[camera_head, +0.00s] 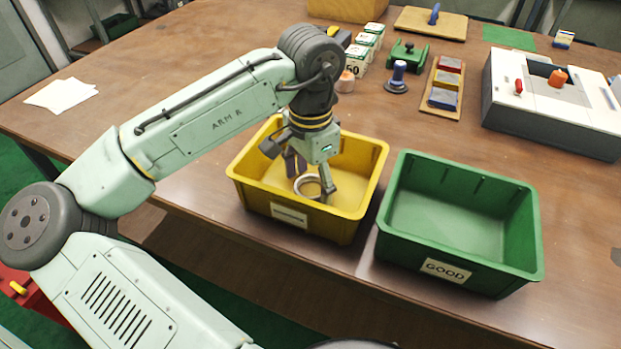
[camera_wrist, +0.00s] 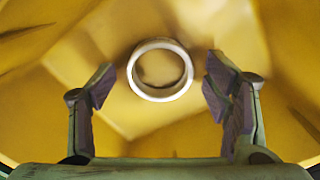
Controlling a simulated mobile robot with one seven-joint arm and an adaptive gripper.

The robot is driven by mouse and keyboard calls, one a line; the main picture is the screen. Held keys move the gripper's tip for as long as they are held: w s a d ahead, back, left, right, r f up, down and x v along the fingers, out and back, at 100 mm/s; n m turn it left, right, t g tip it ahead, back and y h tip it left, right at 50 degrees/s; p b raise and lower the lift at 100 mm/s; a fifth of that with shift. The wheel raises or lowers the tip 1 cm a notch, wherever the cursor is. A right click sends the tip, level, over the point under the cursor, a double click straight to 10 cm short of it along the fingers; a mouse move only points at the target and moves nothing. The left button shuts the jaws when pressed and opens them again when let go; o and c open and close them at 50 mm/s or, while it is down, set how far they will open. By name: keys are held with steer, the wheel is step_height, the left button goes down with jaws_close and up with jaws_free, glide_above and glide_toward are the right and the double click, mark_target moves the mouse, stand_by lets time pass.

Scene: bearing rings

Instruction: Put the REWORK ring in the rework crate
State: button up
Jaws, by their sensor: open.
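The pale metal ring (camera_head: 297,187) is inside the yellow crate (camera_head: 246,194), low between or just below my fingers. The white label on the crate's front is too small to read surely. My gripper (camera_head: 311,178) reaches down into this crate with its fingers spread. In the wrist view the ring (camera_wrist: 134,70) shows whole against the yellow crate floor (camera_wrist: 110,100), ahead of and between my open fingers (camera_wrist: 160,82), with a gap on each side. No marking is readable on the ring.
A green crate (camera_head: 388,232) labelled GOOD stands close on the right, empty. Behind are a grey-white box fixture (camera_head: 548,110), a tray of coloured blocks (camera_head: 434,112), a blue-knobbed piece (camera_head: 397,82) and several small boxes (camera_head: 358,58). The table's left is mostly clear, with paper (camera_head: 60,95).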

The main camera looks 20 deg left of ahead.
mark_target(311, 186)
step_height(311, 186, up, 12)
steer(key=shift+r, duration=0.15)
stand_by(0.7)
